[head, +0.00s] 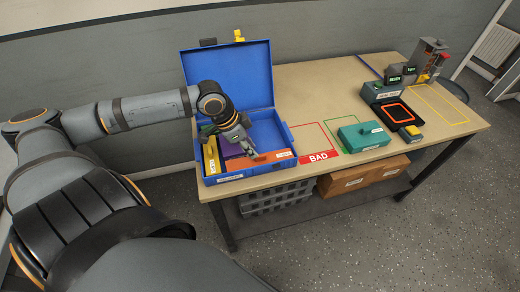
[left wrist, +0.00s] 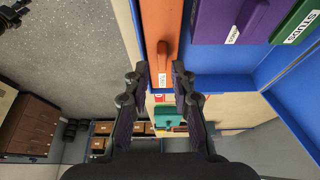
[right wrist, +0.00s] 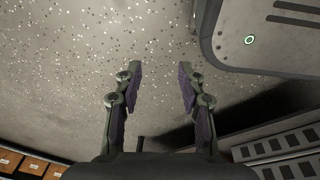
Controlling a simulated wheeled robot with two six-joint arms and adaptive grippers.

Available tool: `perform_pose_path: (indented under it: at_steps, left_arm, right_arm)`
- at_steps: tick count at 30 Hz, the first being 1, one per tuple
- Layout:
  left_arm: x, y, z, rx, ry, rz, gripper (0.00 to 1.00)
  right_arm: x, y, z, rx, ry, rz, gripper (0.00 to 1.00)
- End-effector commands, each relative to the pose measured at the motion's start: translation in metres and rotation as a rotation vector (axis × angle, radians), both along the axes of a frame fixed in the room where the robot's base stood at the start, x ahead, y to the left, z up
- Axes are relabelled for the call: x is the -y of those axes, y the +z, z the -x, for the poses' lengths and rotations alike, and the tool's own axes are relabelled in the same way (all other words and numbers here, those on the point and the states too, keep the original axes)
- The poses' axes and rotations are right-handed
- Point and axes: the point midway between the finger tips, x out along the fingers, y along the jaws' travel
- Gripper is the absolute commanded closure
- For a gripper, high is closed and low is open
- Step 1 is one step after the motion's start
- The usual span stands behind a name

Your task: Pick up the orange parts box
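The orange parts box (head: 272,158) lies along the front wall inside the open blue case (head: 228,178), which stands at the left end of the bench. My left gripper (head: 253,154) points down over this box. In the left wrist view the orange box (left wrist: 161,35) has a raised orange handle and a small white label. The fingers of my left gripper (left wrist: 161,68) are open, one on each side of the line of the handle; I cannot tell whether they touch it. My right gripper (right wrist: 160,68) is open and empty, facing the speckled floor.
A yellow box (head: 212,157) and a purple box (left wrist: 228,22) share the case, with a green box (left wrist: 297,22) beside the purple one. On the bench are a red BAD outline (head: 318,142), a green outline, a teal box (head: 363,136) and a fixture (head: 395,110).

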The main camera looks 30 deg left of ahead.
Motion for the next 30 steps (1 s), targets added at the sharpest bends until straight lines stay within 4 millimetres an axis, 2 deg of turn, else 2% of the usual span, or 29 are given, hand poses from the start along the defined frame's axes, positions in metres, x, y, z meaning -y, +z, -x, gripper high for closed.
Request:
perform_pose_path:
  at_steps: [5, 9, 16, 19, 26, 30]
  left_arm:
    - [0.000, -0.001, -0.001, 0.001, -0.001, -0.001, 0.75]
    - [0.000, -0.012, -0.004, 0.004, -0.003, -0.004, 0.75]
    - [0.004, -0.022, -0.008, 0.001, 0.003, -0.007, 0.75]
    - [0.003, -0.018, -0.008, -0.007, -0.001, -0.009, 0.75]
    - [0.008, -0.026, -0.014, -0.004, 0.002, -0.009, 0.75]
    - [0.012, -0.038, -0.018, -0.006, 0.002, -0.007, 0.75]
  right_arm:
    - [0.000, -0.007, 0.027, -0.041, -0.001, 0.000, 0.60]
    - [0.003, -0.037, 0.045, -0.069, -0.001, 0.004, 0.60]
    - [0.005, -0.087, 0.036, -0.056, -0.001, 0.007, 0.60]
    - [0.005, -0.085, 0.029, -0.046, 0.000, 0.006, 0.60]
    - [0.006, -0.101, 0.026, -0.040, 0.001, 0.008, 0.60]
    - [0.007, -0.107, 0.028, -0.043, 0.001, 0.009, 0.60]
